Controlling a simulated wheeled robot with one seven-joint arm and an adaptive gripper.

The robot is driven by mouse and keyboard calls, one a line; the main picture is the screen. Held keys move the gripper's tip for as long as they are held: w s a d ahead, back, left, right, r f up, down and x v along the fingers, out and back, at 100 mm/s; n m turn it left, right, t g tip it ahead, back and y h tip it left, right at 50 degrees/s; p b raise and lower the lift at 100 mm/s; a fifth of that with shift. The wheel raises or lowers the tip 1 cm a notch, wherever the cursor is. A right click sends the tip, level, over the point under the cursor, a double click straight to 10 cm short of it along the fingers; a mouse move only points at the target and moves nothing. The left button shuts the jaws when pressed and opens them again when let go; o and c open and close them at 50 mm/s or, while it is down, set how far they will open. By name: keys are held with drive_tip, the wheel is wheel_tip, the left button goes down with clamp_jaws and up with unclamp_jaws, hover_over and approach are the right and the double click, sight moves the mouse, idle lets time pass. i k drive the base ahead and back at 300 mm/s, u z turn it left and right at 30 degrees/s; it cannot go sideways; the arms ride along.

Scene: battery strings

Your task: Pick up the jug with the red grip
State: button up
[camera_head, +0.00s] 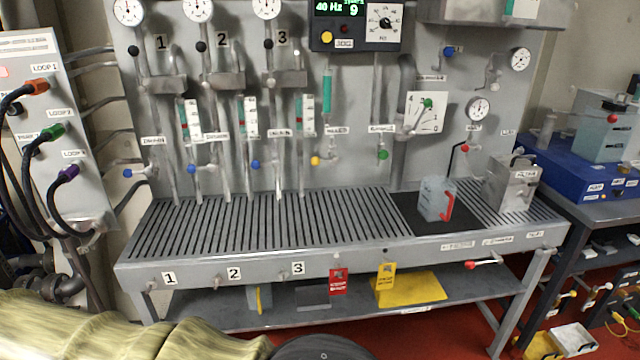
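The jug with the red grip (433,197) is a pale, translucent grey-blue container. It stands upright on the black mat (408,207) at the right part of the slatted bench top. Its red grip (447,206) faces right and toward me. A second pale jug with a yellow grip (259,298) stands on the shelf under the bench, partly hidden by the bench front. My gripper is not in view. Nothing is seen touching the red-grip jug.
The slatted bench (270,228) is clear left of the mat. A metal box (510,185) stands right of the jug. A thin black lever with a red knob (464,147) is close behind it. A red-handled valve (470,265) sticks out of the front edge.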

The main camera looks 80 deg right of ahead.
sight(437, 194)
drive_tip(key=z, duration=3.5)
drive_tip(key=k, duration=0.5)
drive_tip(key=z, duration=1.3)
drive_tip(key=i, duration=1.05)
drive_tip(key=u, duration=1.45)
